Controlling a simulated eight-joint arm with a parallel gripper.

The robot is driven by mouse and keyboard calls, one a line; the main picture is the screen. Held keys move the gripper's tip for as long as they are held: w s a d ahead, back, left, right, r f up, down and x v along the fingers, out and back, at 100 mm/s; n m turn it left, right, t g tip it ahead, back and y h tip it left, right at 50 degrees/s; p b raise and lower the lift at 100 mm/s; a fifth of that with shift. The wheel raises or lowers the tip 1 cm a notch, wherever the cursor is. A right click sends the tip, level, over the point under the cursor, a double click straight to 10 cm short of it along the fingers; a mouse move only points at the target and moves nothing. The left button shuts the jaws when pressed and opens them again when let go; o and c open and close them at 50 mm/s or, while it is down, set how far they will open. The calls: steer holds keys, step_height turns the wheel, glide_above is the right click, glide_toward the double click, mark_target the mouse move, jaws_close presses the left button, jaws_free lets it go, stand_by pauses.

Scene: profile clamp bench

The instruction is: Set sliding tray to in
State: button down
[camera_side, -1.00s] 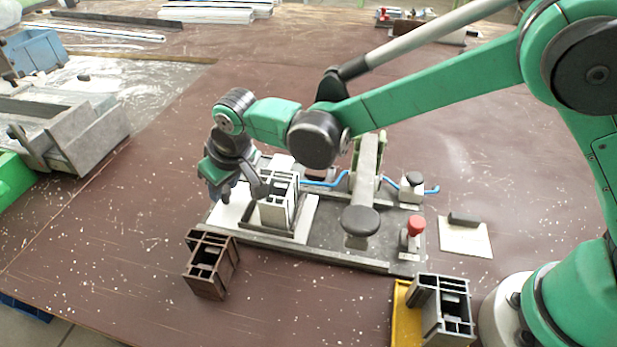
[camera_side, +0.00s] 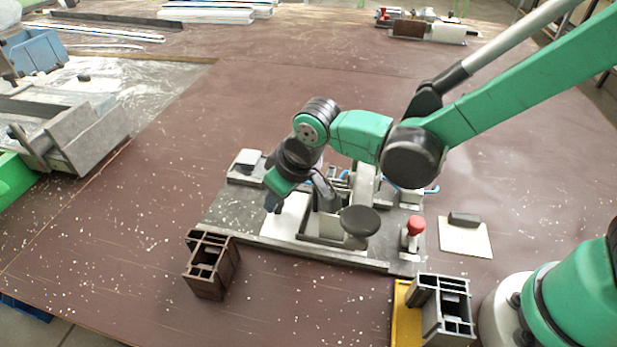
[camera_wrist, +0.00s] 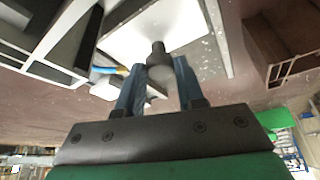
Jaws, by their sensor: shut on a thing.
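The sliding tray (camera_side: 283,223) is a white plate on the dark base plate (camera_side: 226,209), seen at its left part in the side view. A grey hollow profile (camera_side: 323,226) stands on the tray, beside and partly behind the round black pad (camera_side: 360,221) of the clamp lever. My gripper (camera_side: 272,207) is low over the tray's left part. In the wrist view my gripper (camera_wrist: 158,66) has its blue fingers shut on a dark knob (camera_wrist: 158,58), with the white tray (camera_wrist: 185,22) behind it. The knob is hidden in the side view.
A red knob (camera_side: 414,226) stands at the base's right end. A brown profile (camera_side: 211,265) stands in front on the bench. Another profile (camera_side: 444,308) sits by a yellow holder (camera_side: 401,312) at front right. A pale plate with a dark block (camera_side: 464,238) lies to the right.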

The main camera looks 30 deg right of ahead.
steer(key=c, duration=0.5)
jaws_free()
steer(key=shift+c, duration=0.2)
steer(key=shift+r, duration=0.1)
step_height(320, 180, up, 20)
